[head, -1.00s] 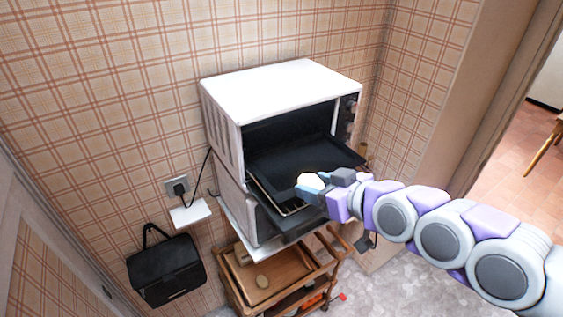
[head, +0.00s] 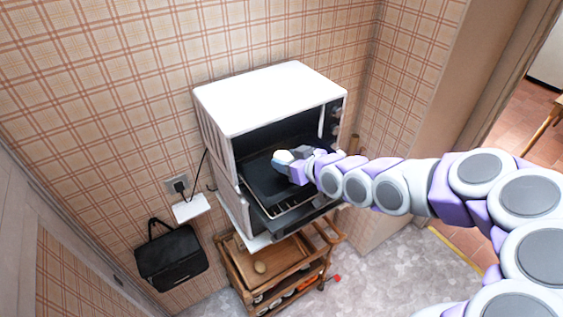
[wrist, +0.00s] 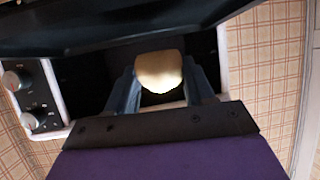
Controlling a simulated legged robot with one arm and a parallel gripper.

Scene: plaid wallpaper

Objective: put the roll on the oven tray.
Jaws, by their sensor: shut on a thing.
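The pale roll (wrist: 160,72) is held between the two fingers of my gripper (wrist: 160,88) in the wrist view. In the head view my gripper (head: 286,160) is at the open front of the white oven, shut on the roll (head: 284,156), over the dark oven tray (head: 266,180). The tray juts out of the oven opening above the lowered door. I cannot tell whether the roll touches the tray.
The white oven (head: 270,95) stands above a wooden trolley (head: 236,262), which bears a small roundish item (head: 260,267). Oven knobs (wrist: 20,100) lie left of my gripper in the wrist view. A black bag (head: 172,258) hangs on the wall.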

